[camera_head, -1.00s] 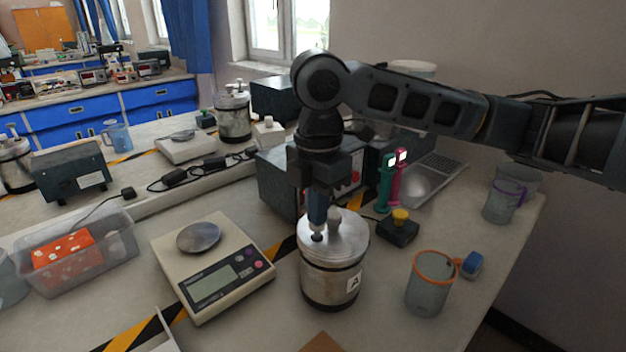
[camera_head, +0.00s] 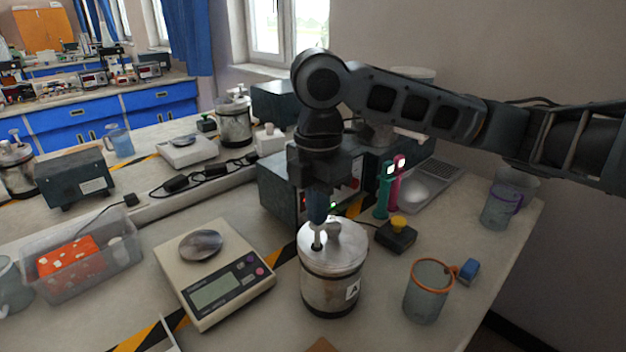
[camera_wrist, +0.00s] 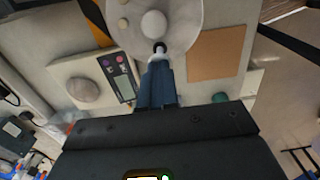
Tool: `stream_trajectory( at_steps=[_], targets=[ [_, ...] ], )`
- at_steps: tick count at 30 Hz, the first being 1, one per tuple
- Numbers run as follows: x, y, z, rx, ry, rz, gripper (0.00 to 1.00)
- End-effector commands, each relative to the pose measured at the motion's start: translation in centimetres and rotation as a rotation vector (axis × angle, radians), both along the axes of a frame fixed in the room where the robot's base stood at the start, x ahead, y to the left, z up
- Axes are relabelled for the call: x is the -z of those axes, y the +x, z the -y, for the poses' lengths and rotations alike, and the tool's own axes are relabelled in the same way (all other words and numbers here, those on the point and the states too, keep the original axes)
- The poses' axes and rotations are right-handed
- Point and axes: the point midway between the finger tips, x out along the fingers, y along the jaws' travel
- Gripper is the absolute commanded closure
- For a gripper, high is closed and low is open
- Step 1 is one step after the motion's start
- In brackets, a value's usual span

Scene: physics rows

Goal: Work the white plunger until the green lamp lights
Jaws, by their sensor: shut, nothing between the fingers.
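A metal canister (camera_head: 333,285) marked A stands on the bench. The white plunger (camera_head: 317,240) stands up from its lid, beside a pale knob (camera_head: 333,229). My gripper (camera_head: 317,222) is shut and points down, its tips at the plunger's top; I cannot tell touching from just above. In the wrist view my gripper (camera_wrist: 158,62) reaches over the lid's edge, near a round white knob (camera_wrist: 153,24). A small green glow (camera_head: 333,206) shows right of my fingers, low on the dark box behind; my gripper hides part of that box.
A balance (camera_head: 213,278) stands left of the canister. A yellow-buttoned box (camera_head: 396,235) and a beaker with an orange rim (camera_head: 427,292) are to the right. Green (camera_head: 384,192) and pink (camera_head: 397,182) devices stand behind. A clear tub (camera_head: 80,258) is far left.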

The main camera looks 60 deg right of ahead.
Motion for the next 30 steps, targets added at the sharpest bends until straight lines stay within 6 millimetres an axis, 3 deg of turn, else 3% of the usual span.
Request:
stream_trajectory(
  at_steps=[11,24,30],
  targets=[
    [-0.1,0.0,0.0,0.000,0.000,0.000,1.00],
    [-4.6,0.0,0.0,-0.001,0.001,0.000,1.00],
    [-5.0,0.0,0.0,-0.001,0.000,0.000,1.00]
  ],
)
